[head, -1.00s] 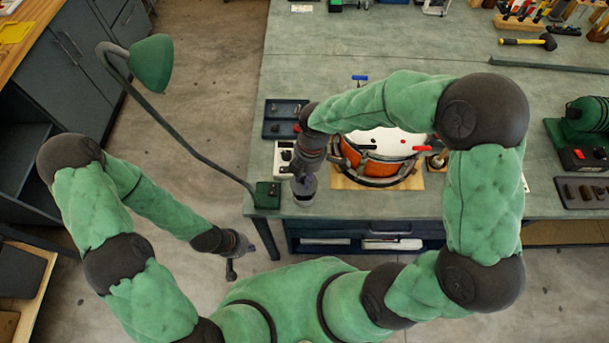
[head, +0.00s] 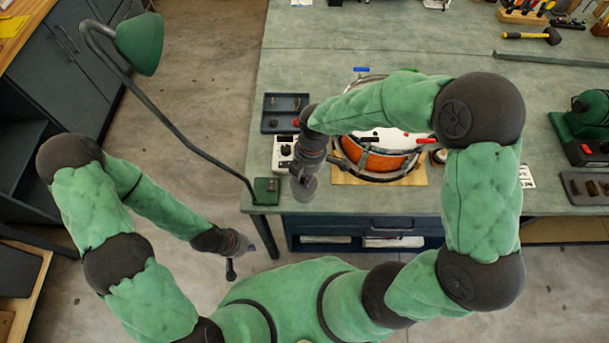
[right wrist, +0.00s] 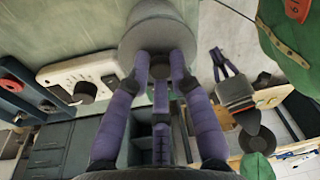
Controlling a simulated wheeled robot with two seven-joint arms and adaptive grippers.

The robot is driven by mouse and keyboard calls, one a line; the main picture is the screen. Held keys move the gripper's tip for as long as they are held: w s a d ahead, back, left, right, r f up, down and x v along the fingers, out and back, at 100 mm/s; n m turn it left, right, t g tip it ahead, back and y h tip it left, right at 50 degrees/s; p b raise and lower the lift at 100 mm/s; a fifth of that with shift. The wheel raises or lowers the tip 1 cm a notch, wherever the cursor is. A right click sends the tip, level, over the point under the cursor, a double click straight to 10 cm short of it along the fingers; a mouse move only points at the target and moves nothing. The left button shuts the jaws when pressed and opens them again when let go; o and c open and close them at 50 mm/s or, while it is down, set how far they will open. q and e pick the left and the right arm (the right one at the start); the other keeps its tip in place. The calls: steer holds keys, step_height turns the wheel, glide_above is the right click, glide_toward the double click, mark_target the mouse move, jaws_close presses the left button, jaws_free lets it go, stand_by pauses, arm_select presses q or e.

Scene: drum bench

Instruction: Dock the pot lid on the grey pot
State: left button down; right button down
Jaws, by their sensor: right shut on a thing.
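My right gripper (right wrist: 160,72) is shut on a round grey lid (right wrist: 150,35), gripping the small dark knob in its middle. In the head view the lid (head: 303,190) hangs below the wrist, over the bench's front edge region left of the drum. I cannot make out a grey pot for sure in either view; the lid or arm may hide it. My left gripper (head: 240,258) is empty in front of the bench, well away from the lid. Its fingers also show spread apart in the right wrist view (right wrist: 221,64).
A white box with a dial (head: 283,148) stands just left of the lid, beside a dark blue tray (head: 272,126). An orange drum (head: 375,160) stands to the right on a wooden board. The green lamp (head: 267,190) has its base at the bench corner.

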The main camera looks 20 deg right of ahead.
stand_by(1.0)
steer(key=shift+f, duration=0.6)
stand_by(0.4)
steer(key=c, duration=1.4)
jaws_free()
steer(key=r+p, duration=0.3)
steer(key=d+r+p, duration=0.1)
steer(key=r+p, duration=0.2)
steer(key=r, duration=0.1)
steer(key=r+p, duration=0.3)
steer(key=r, duration=0.1)
steer(key=shift+w+d, duration=0.25)
steer(key=shift+w, duration=0.05)
steer(key=shift+f, duration=0.1)
